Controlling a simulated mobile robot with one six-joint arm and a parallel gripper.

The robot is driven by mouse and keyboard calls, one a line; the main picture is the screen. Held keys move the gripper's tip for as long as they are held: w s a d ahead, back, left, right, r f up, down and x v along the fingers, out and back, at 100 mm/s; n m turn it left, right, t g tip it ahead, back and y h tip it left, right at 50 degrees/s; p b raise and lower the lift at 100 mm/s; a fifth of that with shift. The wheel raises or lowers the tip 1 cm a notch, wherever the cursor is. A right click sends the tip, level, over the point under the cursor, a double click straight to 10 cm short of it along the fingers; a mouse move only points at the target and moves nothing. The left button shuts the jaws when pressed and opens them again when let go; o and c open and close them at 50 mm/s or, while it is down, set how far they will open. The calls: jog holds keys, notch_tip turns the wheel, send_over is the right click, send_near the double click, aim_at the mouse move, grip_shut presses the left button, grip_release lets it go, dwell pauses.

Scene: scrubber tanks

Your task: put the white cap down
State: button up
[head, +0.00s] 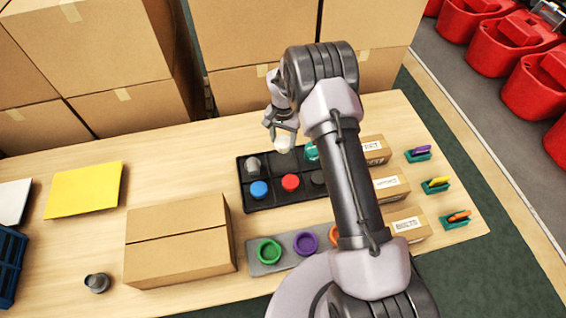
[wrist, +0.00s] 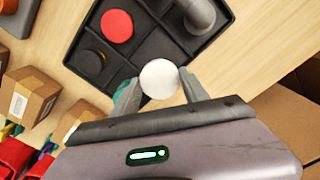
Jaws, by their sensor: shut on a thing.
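The white cap (head: 284,146) is between the fingertips of my gripper (head: 282,132), above the back row of the black compartment tray (head: 262,207). In the wrist view the white cap (wrist: 159,79) sits between the two fingers of my gripper (wrist: 160,88), over the tray's edge region. I cannot tell its exact height above the tray. The tray holds a grey fitting (head: 253,165) at back left, a teal cap (head: 312,151) at back right, and a blue cap (head: 259,189), a red cap (head: 290,183) and a dark cap (head: 318,177) in front.
A grey holder (head: 262,268) with green and purple rings stands in front of the tray, partly hidden by my arm. A closed carton (head: 178,250) stands left. Small labelled boxes (head: 391,185) stand right. Stacked cartons (head: 262,30) rise behind the table. Free tabletop lies left of the tray.

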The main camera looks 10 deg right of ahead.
notch_tip(320, 180, down, 9)
jog(key=shift+s+a+b, duration=0.15)
jog(key=shift+b, duration=1)
jog(key=o, duration=1.6)
